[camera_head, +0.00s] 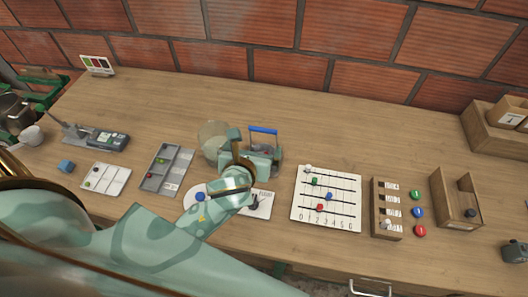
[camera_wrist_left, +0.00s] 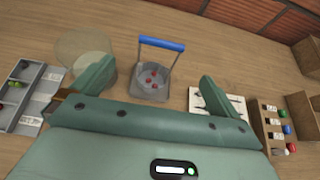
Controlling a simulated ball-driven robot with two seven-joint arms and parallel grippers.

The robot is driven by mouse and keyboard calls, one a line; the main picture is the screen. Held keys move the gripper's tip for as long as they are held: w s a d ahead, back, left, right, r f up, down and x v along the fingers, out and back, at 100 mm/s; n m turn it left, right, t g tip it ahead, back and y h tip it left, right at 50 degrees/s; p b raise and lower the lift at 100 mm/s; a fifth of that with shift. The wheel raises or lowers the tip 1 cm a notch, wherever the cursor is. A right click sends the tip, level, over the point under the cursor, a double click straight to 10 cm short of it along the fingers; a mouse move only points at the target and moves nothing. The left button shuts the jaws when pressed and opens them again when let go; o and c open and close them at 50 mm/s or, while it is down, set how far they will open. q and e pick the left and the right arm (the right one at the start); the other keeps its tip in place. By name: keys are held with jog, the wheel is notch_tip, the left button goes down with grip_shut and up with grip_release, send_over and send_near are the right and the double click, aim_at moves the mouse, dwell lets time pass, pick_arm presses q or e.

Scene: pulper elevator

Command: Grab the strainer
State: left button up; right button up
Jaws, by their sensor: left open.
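The strainer (camera_wrist_left: 150,84) looks like a grey basket with an upright blue bar handle and a few red pieces inside. In the head view its blue handle (camera_head: 264,130) shows behind my left gripper, and the basket is largely hidden. My left gripper (camera_head: 257,149) is open above the table. In the left wrist view, its two fingers stand wide apart, one on each side of the strainer, which lies beyond the palm between them. No contact with the strainer is visible. My right gripper does not show.
A translucent round vessel (camera_head: 212,136) stands close left of my left gripper. A grey compartment tray (camera_head: 165,170) is further left. A white numbered bead board (camera_head: 327,197) and wooden holders (camera_head: 386,208) are to the right. The table's back middle is clear.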

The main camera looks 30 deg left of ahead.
pick_arm(q)
jog(key=b+x, duration=0.3)
jog(key=x, duration=0.9)
jog(key=shift+w+d+f, duration=0.1)
jog(key=shift+w+f, duration=0.05)
jog(key=shift+f, duration=0.2)
jog(key=shift+r, duration=0.1)
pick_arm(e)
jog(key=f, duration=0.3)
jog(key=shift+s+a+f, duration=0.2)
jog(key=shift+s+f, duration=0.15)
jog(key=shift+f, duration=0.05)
pick_arm(q)
jog(key=c, duration=1.1)
jog(key=shift+r, duration=0.1)
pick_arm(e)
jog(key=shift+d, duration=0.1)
